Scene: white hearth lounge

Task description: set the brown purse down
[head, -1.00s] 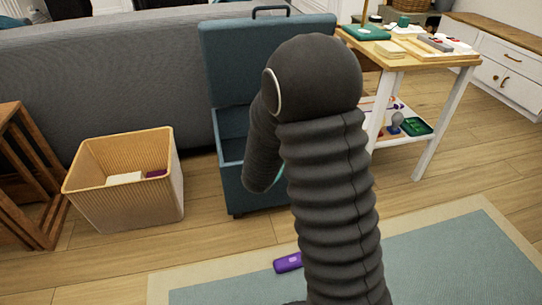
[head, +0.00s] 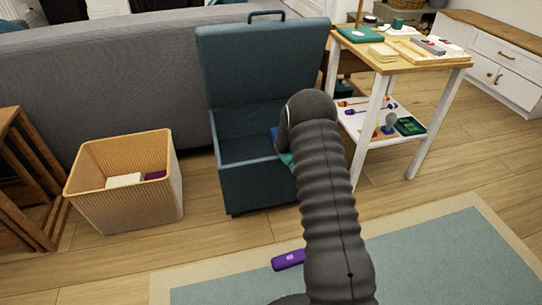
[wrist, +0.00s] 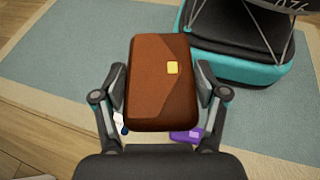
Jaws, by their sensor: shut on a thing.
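The brown purse (wrist: 152,62), a boxy leather piece with a flap and a yellow clasp, is held in my gripper (wrist: 161,90) in the wrist view. The two fingers press on its left and right sides. The floor and a pale blue rug show beneath it, and it appears clear of them. In the head view my dark ribbed arm hides the purse and the gripper.
A purple case (head: 288,260) lies on the rug's border (head: 220,272). An open blue storage chest (head: 245,190) stands by the grey sofa (head: 100,85). A ribbed bin (head: 125,205) holds small items. A two-shelf table (head: 440,66) stands right. The rug's right side is clear.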

